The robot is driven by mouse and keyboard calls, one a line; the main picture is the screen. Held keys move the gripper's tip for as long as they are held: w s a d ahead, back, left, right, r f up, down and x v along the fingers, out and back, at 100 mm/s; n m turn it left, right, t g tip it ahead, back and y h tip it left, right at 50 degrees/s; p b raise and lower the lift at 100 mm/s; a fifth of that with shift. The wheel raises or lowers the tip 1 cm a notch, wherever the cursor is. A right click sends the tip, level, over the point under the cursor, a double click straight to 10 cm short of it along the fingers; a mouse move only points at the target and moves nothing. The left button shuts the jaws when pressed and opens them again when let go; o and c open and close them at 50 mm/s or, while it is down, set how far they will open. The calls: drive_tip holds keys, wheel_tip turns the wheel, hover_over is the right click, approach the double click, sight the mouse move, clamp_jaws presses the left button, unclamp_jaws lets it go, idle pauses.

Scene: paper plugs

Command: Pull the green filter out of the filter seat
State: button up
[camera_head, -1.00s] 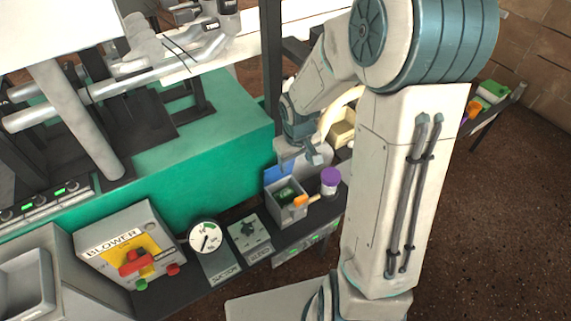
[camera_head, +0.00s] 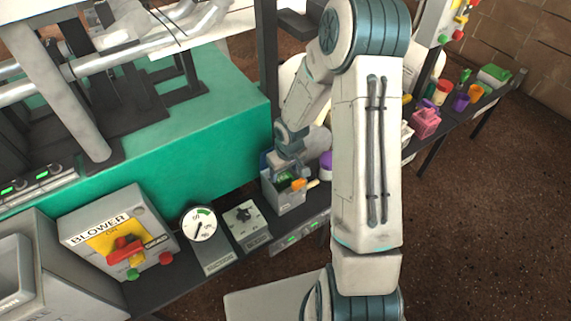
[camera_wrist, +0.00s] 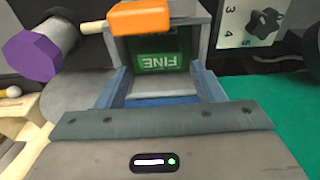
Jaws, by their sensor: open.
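The green filter (camera_wrist: 158,62), marked FINE, sits inside the grey filter seat (camera_wrist: 198,30). In the head view the green filter (camera_head: 287,177) shows in the open top of the grey filter seat (camera_head: 283,198). My gripper (camera_wrist: 160,78) is open, with its two blue fingers apart on the left and right at the near side of the filter. Nothing is held between them. I cannot tell whether the fingers touch the seat or the filter. In the head view my gripper is just above and behind the seat, partly hidden.
An orange-headed tool (camera_wrist: 140,17) with a pale handle lies across the seat's far side. A purple-capped container (camera_wrist: 32,55) stands beside it. A dial panel (camera_head: 245,218), a gauge (camera_head: 201,225) and the blower box (camera_head: 118,236) line the bench. A green block (camera_head: 215,130) is behind.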

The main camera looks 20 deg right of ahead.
sight(284, 178)
drive_tip(key=shift+w+f, duration=0.2)
drive_tip(key=shift+f, duration=1.3)
drive_tip(key=c, duration=0.9)
